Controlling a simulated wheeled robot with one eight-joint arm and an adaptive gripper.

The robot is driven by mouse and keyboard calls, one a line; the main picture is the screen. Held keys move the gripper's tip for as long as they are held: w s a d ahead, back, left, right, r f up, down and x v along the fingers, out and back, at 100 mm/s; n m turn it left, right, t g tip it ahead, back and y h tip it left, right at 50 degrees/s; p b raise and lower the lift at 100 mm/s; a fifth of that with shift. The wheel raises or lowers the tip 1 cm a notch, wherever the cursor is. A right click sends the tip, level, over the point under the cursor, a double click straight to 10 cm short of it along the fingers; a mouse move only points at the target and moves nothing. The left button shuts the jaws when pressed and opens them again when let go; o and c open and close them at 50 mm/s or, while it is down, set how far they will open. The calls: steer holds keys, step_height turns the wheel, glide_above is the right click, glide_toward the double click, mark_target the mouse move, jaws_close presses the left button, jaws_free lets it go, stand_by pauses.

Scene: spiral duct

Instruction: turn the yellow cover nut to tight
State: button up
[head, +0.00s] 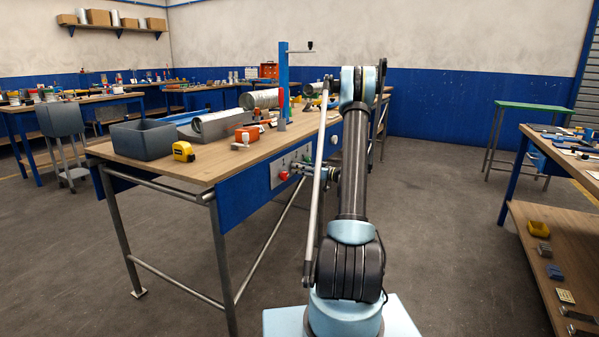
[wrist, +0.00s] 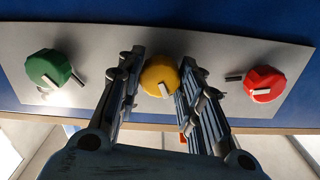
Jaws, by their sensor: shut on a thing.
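The yellow cover nut (wrist: 160,74) sits in the middle of a grey panel (wrist: 215,55) in the wrist view. Its pale pointer bar lies on its lower side in that view. My gripper (wrist: 161,64) has one finger on each side of the nut and is shut on it. Any dark mark beside the yellow nut is hidden or cannot be told from the fingers. In the head view my gripper (head: 302,168) reaches the panel on the bench's front; the yellow nut cannot be made out there.
A green nut (wrist: 48,68) and a red nut (wrist: 264,84) flank the yellow one, each with a dark mark beside it. The bench (head: 190,165) carries a grey bin (head: 142,139), a tape measure (head: 183,151) and a blue post (head: 283,85). The floor right of my arm is clear.

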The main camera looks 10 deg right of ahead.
steer(key=m, duration=2)
steer(key=shift+w+d+f, duration=0.1)
steer(key=shift+w+d, duration=0.05)
steer(key=shift+d, duration=0.1)
stand_by(0.4)
steer(key=o, duration=1)
steer(key=shift+f, duration=0.1)
steer(key=shift+c, duration=0.2)
steer(key=shift+o, duration=0.5)
steer(key=shift+a, duration=0.1)
